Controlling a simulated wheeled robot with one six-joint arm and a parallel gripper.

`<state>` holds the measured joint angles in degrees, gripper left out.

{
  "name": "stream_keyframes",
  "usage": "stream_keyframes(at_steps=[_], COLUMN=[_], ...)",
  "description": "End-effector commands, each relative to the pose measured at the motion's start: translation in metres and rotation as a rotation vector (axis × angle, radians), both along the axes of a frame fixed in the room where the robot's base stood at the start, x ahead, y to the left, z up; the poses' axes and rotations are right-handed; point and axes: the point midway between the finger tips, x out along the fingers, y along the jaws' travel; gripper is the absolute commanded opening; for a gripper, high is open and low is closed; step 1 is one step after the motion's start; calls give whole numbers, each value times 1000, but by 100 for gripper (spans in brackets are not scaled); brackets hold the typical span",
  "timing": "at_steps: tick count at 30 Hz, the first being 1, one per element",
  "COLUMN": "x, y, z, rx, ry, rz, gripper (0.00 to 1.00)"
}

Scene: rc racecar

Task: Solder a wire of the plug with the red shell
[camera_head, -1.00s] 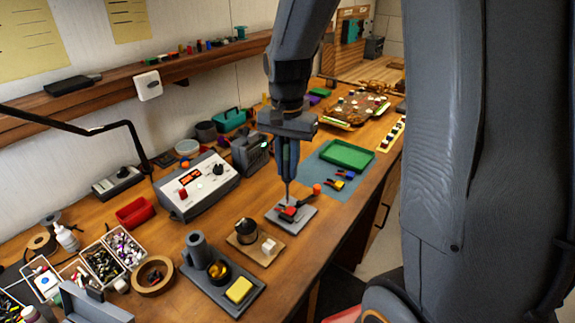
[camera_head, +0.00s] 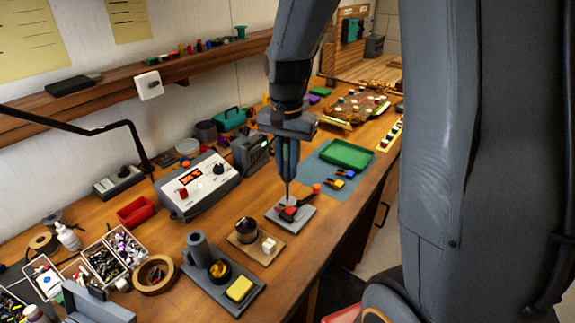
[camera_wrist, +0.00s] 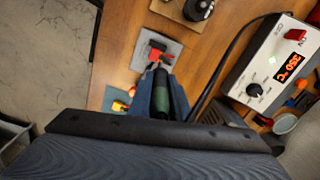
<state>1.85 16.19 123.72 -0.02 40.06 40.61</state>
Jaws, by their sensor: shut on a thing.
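The plug with the red shell (camera_head: 288,213) sits on a small grey plate (camera_head: 300,222) on the bench, with dark parts beside it. The red plug also shows in the wrist view (camera_wrist: 157,46). My gripper (camera_head: 288,160) points down above it and is shut on the soldering iron. The iron's dark green handle (camera_wrist: 162,95) shows between the fingers in the wrist view. Its thin tip (camera_head: 288,190) reaches down to the plug; I cannot tell whether it touches a wire. The plug's contacts are too small to make out.
The soldering station (camera_head: 197,185) shows 350 °C in the wrist view (camera_wrist: 288,67). A wooden block with a dark spool (camera_head: 246,230) and a stand with a yellow sponge (camera_head: 239,289) are nearer. More plugs (camera_head: 342,179) lie on a blue mat by a green tray (camera_head: 346,154).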

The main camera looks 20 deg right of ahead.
Motion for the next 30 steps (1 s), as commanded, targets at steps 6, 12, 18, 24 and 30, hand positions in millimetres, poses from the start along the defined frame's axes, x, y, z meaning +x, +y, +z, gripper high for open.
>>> stream_keyframes(at_steps=[6, 12, 18, 24, 30], x=[0, 0, 0, 0, 0], y=[0, 0, 0, 0, 0], z=[-1, -2, -4, -5, -7], rx=[0, 0, 0, 0, 0], ry=[0, 0, 0, 0, 0], rz=[0, 0, 0, 0, 0], gripper=[0, 0, 0, 0, 0])
